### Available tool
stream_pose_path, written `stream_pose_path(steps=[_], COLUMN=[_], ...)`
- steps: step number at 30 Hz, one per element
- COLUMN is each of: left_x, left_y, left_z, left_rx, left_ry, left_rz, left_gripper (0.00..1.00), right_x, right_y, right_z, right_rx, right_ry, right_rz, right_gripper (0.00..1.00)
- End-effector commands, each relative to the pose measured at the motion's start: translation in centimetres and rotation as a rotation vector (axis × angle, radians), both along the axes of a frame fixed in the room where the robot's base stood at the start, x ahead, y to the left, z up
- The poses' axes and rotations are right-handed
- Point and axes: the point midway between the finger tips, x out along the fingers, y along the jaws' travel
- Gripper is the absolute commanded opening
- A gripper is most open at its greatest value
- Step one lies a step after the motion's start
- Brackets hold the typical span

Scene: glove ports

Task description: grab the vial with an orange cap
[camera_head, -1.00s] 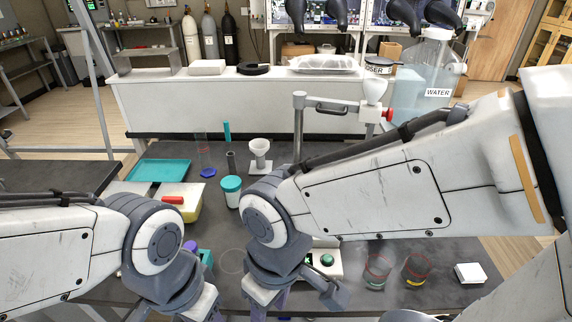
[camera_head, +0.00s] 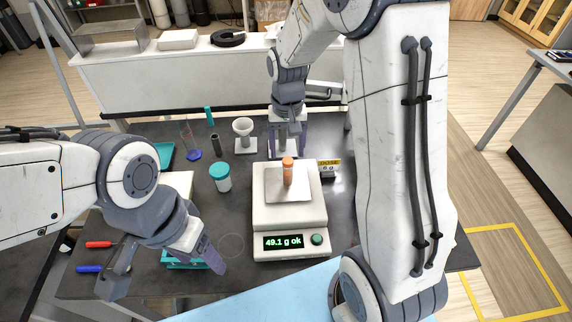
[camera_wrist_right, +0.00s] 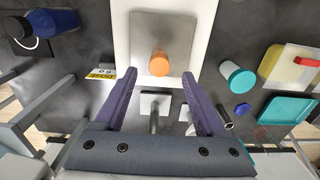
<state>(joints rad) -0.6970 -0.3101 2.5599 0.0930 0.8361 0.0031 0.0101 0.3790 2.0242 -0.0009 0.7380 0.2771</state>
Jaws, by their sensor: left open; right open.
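A vial with an orange cap (camera_head: 288,170) stands upright on the metal plate of a white scale (camera_head: 290,215), whose display reads "49.1 g ok". The orange cap also shows in the right wrist view (camera_wrist_right: 160,64). My right gripper (camera_head: 287,150) is open and empty at the far side of the scale, pointing down. In the right wrist view its purple fingers (camera_wrist_right: 159,80) are spread wide, with the cap centred between their lines and just beyond the tips. My left gripper (camera_head: 205,260) is open at the front left, above a teal rack (camera_head: 185,262), away from the vial.
A teal-lidded cup (camera_head: 220,177) and a white funnel stand (camera_head: 243,135) are left of the scale. A yellow label block (camera_head: 329,168) sits close to its right. Red (camera_head: 98,244) and blue (camera_head: 88,268) pens lie at the left. My right arm covers the table's right side.

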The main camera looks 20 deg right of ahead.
Motion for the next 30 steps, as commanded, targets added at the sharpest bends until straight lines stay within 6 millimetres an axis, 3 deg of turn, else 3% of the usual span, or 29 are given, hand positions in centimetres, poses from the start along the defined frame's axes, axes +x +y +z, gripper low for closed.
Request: stream_pose_path(steps=[3,11,21,29,30], left_x=[0.0,0.0,0.0,0.0,0.0], left_y=[0.0,0.0,0.0,0.0,0.0], left_z=[0.4,1.2,2.9,2.8,2.8], left_rx=[0.0,0.0,0.0,0.0,0.0], left_ry=[0.0,0.0,0.0,0.0,0.0], left_rz=[0.0,-0.001,-0.005,-0.005,-0.005], left_gripper=[0.66,0.66,0.66,0.66,0.66], right_x=[-0.2,-0.3,-0.4,-0.3,-0.3], right_y=[0.0,0.0,-0.1,0.0,0.0], right_z=[-1.9,-3.9,-8.1,-8.5,-8.5], right_rx=[0.0,0.0,0.001,0.001,0.001], right_ry=[0.005,0.005,0.004,0.0,0.0], right_rz=[0.001,0.002,0.003,0.003,0.003], right_gripper=[0.72,0.72,0.72,0.72,0.64])
